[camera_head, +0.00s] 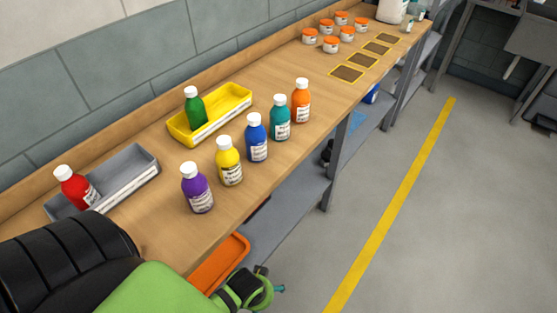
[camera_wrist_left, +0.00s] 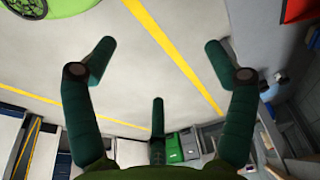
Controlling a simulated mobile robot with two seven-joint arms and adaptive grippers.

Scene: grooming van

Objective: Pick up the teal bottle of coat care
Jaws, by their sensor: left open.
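The teal bottle (camera_head: 280,120) with a white cap and white label stands upright on the wooden bench in the head view. It is in a row between the blue bottle (camera_head: 256,140) and the orange bottle (camera_head: 301,103). My left arm enters at the lower left of the head view, in front of the bench. My left gripper (camera_wrist_left: 158,65) shows in the left wrist view with its dark green fingers spread and nothing between them, with floor beyond. The teal bottle does not show in that view. My right gripper is in neither view.
The yellow bottle (camera_head: 229,163) and purple bottle (camera_head: 197,190) continue the row nearer. Behind are a yellow tray (camera_head: 243,97) holding a green bottle (camera_head: 194,108) and a grey tray (camera_head: 143,162) holding a red bottle (camera_head: 76,188). Orange-lidded jars (camera_head: 331,45) stand farther along.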

